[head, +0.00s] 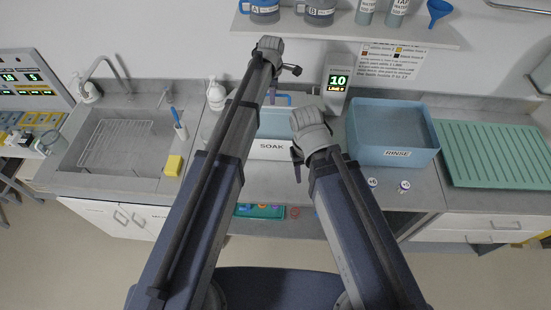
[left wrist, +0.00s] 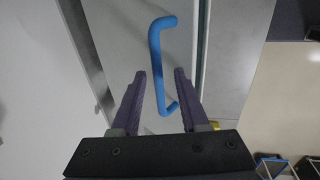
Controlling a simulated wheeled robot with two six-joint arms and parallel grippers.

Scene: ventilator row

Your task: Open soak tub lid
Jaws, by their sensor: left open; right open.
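The soak tub (head: 268,148) stands on the counter with a SOAK label on its front. My arms hide much of it in the head view. A blue handle (left wrist: 156,60) rises from a pale, flat surface in the left wrist view, seemingly the lid (left wrist: 125,40); the lid looks closed. My left gripper (left wrist: 160,72) is open, with the lower part of the handle showing between its fingers, apparently not gripped. In the head view my left gripper (head: 290,70) is above and behind the tub. My right gripper (head: 297,168) is open at the tub's front right.
A blue RINSE tub (head: 397,154) stands to the right, with a green ribbed mat (head: 495,155) beyond it. A timer display (head: 337,82) is behind. Two small round items (head: 404,186) lie in front of the RINSE tub. A sink (head: 115,150) and yellow sponge (head: 174,165) are at left.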

